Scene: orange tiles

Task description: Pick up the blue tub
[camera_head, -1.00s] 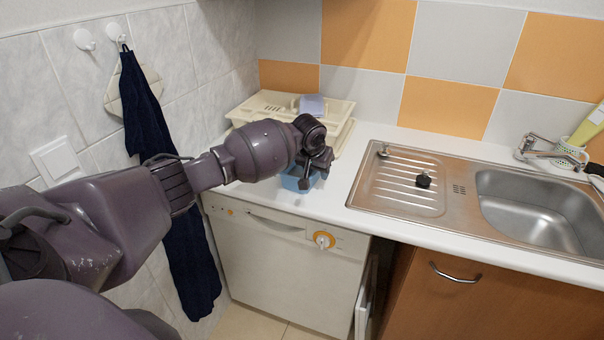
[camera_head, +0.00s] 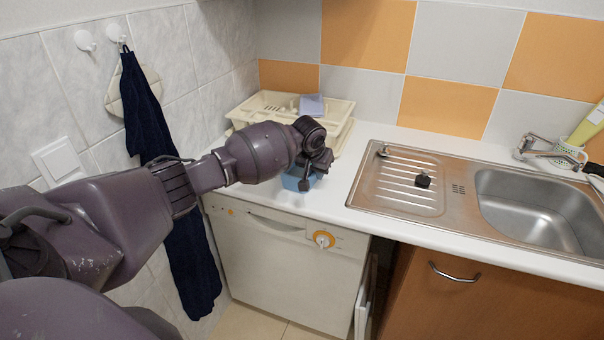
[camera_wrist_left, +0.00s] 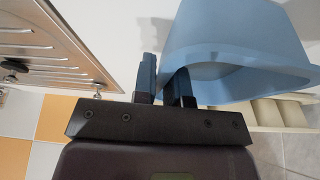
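The blue tub (camera_head: 291,183) is at the front of the white counter, left of the sink, partly hidden behind my left gripper (camera_head: 304,184). In the left wrist view the tub (camera_wrist_left: 240,55) fills the upper right. There my left gripper (camera_wrist_left: 164,84) has its two dark fingers close together at the tub's near wall, one on each side of it. The fingers look shut on that wall. I cannot tell whether the tub's base touches the counter. My right gripper is not in view.
A cream dish rack (camera_head: 262,107) holding a lilac item (camera_head: 312,105) stands behind the tub. A steel sink (camera_head: 535,212) with a ridged drainer (camera_head: 400,182) lies to the right. A dark towel (camera_head: 150,110) hangs at the left wall. White counter is bare between tub and drainer.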

